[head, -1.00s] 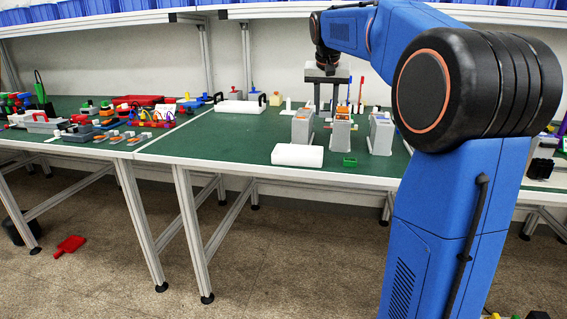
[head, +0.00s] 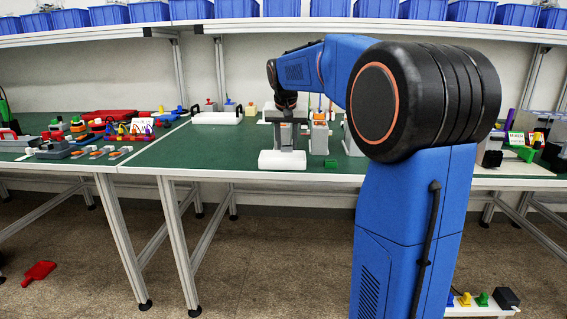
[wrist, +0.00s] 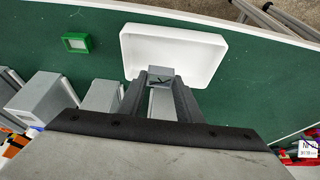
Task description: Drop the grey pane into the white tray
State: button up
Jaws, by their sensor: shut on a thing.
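My gripper (wrist: 160,88) is shut on the grey pane (wrist: 161,71), a small grey piece with a black mark between the fingertips. The white tray (wrist: 197,30) is a shallow rectangular tray, empty where I see it. In the wrist view the pane overlaps the tray's lower rim; I cannot tell its height above it. In the head view my gripper (head: 287,135) points down just behind the white tray (head: 282,167), which lies near the table's front edge. The pane cannot be made out in the head view.
A green frame (wrist: 76,43) lies left of the tray in the wrist view. Grey housings (wrist: 42,100) stand close by the gripper; one with an orange top (head: 319,135) shows in the head view. Green table (head: 215,150) is bare left of the tray.

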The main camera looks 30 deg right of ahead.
jog(key=shift+f, duration=0.6)
jog(key=o, duration=1.1)
jog(key=v, duration=1.7)
jog(key=shift+d+r, duration=0.1)
jog(key=shift+r, duration=0.15)
jog(key=s+a+f+n+y, duration=0.1)
jog(key=s+a+f, duration=0.3)
jog(key=s+f, duration=0.6)
jog(key=s+a+f+n, duration=0.3)
jog(key=s+a+f, duration=0.2)
jog(key=s+f, duration=0.6)
jog(key=s+a+f+n+t+y, duration=0.1)
jog(key=s+a+f, duration=0.4)
jog(key=s+f, duration=0.6)
jog(key=shift+s+a+f+n+y, duration=0.1)
jog(key=shift+s+a+n+y, duration=0.05)
jog(key=shift+s+n, duration=0.3)
jog(key=shift+s+a+n+y, duration=0.1)
jog(key=shift+s+n+y, duration=0.05)
jog(key=shift+s+n, duration=0.3)
